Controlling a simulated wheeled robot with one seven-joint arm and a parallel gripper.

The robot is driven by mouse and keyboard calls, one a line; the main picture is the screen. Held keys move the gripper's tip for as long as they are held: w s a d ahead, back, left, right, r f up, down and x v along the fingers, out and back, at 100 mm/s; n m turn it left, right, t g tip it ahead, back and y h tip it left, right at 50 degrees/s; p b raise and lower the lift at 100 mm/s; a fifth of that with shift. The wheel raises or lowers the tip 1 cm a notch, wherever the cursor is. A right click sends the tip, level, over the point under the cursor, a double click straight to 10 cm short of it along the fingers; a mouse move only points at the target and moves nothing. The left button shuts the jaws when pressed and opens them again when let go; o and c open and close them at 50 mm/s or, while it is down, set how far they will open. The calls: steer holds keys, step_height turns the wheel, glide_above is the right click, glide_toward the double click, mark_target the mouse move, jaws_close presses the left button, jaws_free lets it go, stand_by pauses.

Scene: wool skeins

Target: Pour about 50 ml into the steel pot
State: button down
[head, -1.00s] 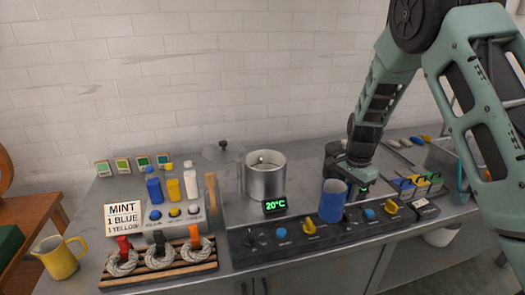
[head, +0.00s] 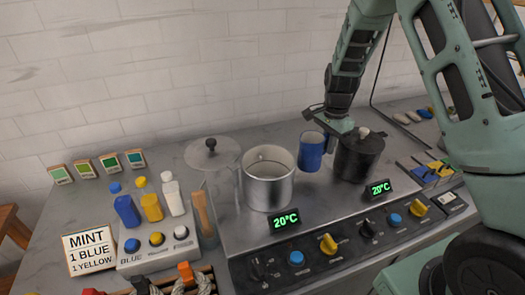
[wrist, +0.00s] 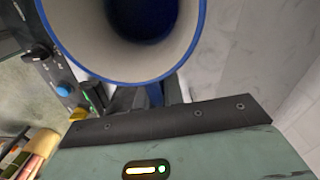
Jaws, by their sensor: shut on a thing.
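The steel pot (head: 268,188) stands open on the left part of the cooktop, its rim facing up. My gripper (head: 328,122) is shut on a blue cup (head: 311,153) and holds it roughly upright, to the right of and slightly behind the steel pot, apart from its opening in the picture. In the wrist view, the cup's blue rim and pale inside (wrist: 85,40) fill the top, with dark blue at the bottom; I cannot tell the liquid level. Most of the fingers are hidden behind the cup.
A black lidded pot (head: 360,157) stands just right of the cup. A glass lid (head: 212,155) is left of the steel pot. Displays read 20°C (head: 285,221) in front. Blue, yellow and white bottles (head: 150,203) and a MINT card (head: 90,250) are at left.

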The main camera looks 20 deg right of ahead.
steer(key=shift+w, duration=0.4)
steer(key=shift+r, duration=0.1)
steer(key=a+r+h+p, duration=0.1)
steer(key=r+h+p, duration=0.1)
steer(key=r+p, duration=0.1)
steer(key=a+r+h+p, duration=0.1)
steer(key=r+p, duration=0.2)
steer(key=a+r+t+h+p, duration=0.1)
steer(key=a+r+h+p, duration=0.1)
steer(key=r+p, duration=0.1)
steer(key=shift+s+r+h+p, duration=0.25)
steer(key=shift+s+h+p, duration=0.05)
steer(key=shift+s+p, duration=0.15)
steer(key=shift+s+a+r+t+h+p, duration=0.15)
steer(key=shift+a+r+h, duration=0.4)
steer(key=shift+h, duration=0.3)
steer(key=shift+a+r+t+h+p, duration=0.1)
steer(key=shift+a+r+t+h, duration=0.1)
steer(key=shift+a+r+h, duration=0.35)
steer(key=shift+s+a+r+t+h+p, duration=0.15)
steer(key=shift+a+r+h, duration=0.35)
steer(key=shift+h, duration=0.6)
steer(key=shift+a+f+h+b, duration=0.15)
steer(key=shift+a+h+b, duration=0.35)
steer(key=shift+h, duration=0.4)
